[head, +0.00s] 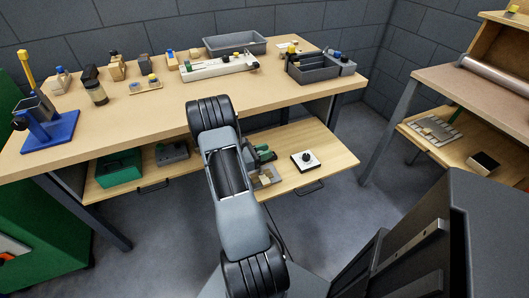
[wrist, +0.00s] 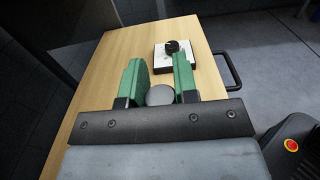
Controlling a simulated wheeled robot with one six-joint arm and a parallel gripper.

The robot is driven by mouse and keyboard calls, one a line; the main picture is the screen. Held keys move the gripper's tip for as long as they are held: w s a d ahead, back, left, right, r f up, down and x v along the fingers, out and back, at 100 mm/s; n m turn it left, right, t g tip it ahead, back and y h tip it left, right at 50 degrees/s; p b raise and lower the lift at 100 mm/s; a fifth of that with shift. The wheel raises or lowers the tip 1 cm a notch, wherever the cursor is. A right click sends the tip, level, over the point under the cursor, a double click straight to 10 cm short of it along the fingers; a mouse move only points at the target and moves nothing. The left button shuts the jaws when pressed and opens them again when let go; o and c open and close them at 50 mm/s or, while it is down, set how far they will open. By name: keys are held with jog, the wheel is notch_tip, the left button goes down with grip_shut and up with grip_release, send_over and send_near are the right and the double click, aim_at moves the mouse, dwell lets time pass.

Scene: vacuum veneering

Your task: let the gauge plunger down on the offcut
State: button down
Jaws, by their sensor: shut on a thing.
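My gripper (head: 263,155) is over the right pull-out board under the bench, partly hidden behind my arm in the head view. In the wrist view, the green fingers of my gripper (wrist: 158,75) stand either side of a round grey cap (wrist: 160,96), which looks like the top of the gauge plunger. The gripper is shut on it. Below the gripper, a grey block with small brown and pale pieces (head: 267,178) shows beside my arm; it may be the gauge's base with the offcut. The plunger's lower end is hidden, so I cannot tell whether it touches the offcut.
A white square block with a black knob (head: 305,160) sits on the board right of my gripper, and beyond the fingers in the wrist view (wrist: 176,54). The board (head: 326,147) has a black handle at its front. The bench top (head: 150,113) overhangs behind.

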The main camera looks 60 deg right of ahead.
jog(key=c, duration=0.9)
grip_release()
jog(key=shift+o, duration=0.2)
jog(key=shift+w+a, duration=0.1)
jog(key=v, duration=1.3)
jog(key=shift+w+a, duration=0.25)
jog(key=shift+f, duration=0.1)
